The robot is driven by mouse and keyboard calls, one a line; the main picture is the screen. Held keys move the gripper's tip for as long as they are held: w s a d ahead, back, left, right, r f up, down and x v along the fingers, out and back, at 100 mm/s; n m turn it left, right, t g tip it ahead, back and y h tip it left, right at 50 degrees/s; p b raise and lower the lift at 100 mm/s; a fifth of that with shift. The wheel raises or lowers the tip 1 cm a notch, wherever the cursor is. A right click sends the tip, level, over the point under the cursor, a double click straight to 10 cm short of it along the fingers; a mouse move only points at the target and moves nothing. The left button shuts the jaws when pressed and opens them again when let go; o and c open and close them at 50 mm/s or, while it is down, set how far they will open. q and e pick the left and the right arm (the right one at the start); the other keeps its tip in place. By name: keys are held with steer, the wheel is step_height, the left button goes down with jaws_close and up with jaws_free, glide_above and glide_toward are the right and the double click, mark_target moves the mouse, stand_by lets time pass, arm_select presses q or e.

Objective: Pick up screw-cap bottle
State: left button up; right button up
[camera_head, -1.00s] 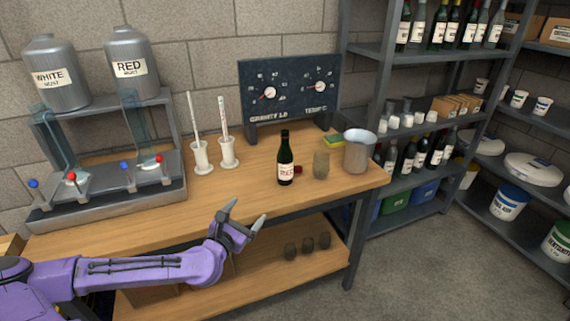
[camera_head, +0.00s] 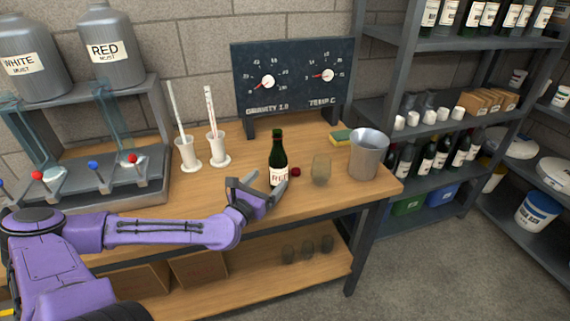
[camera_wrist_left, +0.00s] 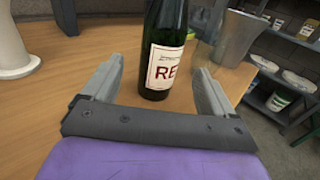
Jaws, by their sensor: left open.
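The screw-cap bottle (camera_head: 278,160) is dark green with a white label reading RED and stands upright on the wooden bench (camera_head: 330,197). A small red cap (camera_head: 295,171) lies just to its right. My left gripper (camera_head: 264,187) is open and empty at the bench's front edge, close in front of the bottle. In the left wrist view the bottle (camera_wrist_left: 163,60) stands beyond and between the two open fingers (camera_wrist_left: 158,85), and its top is cut off. My right gripper is not in view.
A glass (camera_head: 320,170) and a metal pail (camera_head: 368,152) stand right of the bottle. Two white cylinder stands (camera_head: 188,154) are to its left, near the filler rig (camera_head: 110,185). A gauge panel (camera_head: 293,80) and a sponge (camera_head: 341,137) are behind.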

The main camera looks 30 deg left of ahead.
mark_target(272, 175)
arm_select(q)
steer(key=w, duration=0.1)
steer(key=w+b, duration=0.1)
steer(key=shift+w+a+f+b, duration=0.1)
steer(key=shift+w+a+b, duration=0.2)
steer(key=shift+a, duration=0.05)
steer(key=shift+w+f, duration=0.1)
steer(key=shift+w, duration=0.5)
steer(key=w, duration=0.2)
steer(key=w+f, duration=0.1)
steer(key=w, duration=0.2)
steer(key=shift+d+f+b, duration=0.1)
steer(key=shift+b, duration=0.2)
steer(key=shift+s, duration=0.15)
steer(key=c, duration=1.4)
steer(key=shift+o, duration=0.2)
steer(key=shift+r, duration=0.25)
